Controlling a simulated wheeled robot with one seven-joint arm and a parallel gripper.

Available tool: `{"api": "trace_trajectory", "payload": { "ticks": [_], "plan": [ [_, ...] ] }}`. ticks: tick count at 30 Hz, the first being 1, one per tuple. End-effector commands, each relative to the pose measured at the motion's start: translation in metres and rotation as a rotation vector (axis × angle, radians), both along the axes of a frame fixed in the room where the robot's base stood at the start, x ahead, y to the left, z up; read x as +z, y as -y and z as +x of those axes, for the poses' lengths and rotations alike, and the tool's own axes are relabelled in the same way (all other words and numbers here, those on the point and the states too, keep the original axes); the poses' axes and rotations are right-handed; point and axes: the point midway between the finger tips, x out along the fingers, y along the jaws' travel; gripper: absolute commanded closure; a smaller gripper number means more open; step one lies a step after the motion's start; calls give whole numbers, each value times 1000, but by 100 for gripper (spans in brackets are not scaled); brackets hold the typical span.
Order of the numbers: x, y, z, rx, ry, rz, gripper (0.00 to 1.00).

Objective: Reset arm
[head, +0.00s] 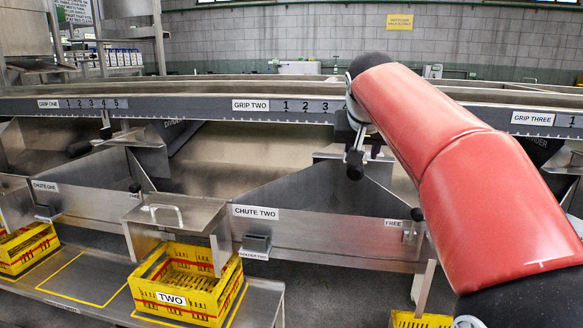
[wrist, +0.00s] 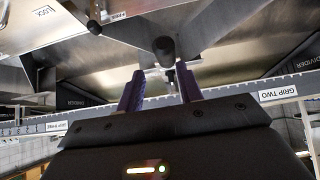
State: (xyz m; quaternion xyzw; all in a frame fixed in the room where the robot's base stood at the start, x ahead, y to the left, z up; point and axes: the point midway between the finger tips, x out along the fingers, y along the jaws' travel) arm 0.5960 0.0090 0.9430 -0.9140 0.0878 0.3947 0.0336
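My red arm reaches in from the right in the head view. My gripper (head: 358,160) is in front of the grey rail, between the GRIP TWO and GRIP THREE labels, above the right end of chute two (head: 310,220). In the wrist view my gripper (wrist: 163,78) shows two purple fingers standing apart, with nothing clearly held between them. A dark rounded knob (wrist: 163,47) shows just beyond the fingertips; I cannot tell whether they touch it. My wrist partly hides the rail in the head view.
A lever knob (head: 417,214) stands by the FREE label at lower right. The yellow crate marked TWO (head: 172,304) sits on the low shelf, and another yellow crate (head: 28,250) stands at far left. The rail (head: 200,106) spans the view. Metal chute walls lie below my gripper.

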Motion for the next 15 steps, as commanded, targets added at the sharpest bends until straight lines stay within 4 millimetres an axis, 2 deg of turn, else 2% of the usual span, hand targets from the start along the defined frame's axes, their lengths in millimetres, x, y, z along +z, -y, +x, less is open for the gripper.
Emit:
{"api": "trace_trajectory", "payload": {
  "ticks": [8,11,14,15],
  "plan": [
    [-23,6,-53,34,-49,2,64],
    [-39,9,-82,53,-74,3,64],
    [-62,11,-120,77,-104,7,64],
    [-75,12,-139,88,-118,7,64]
  ]
}}
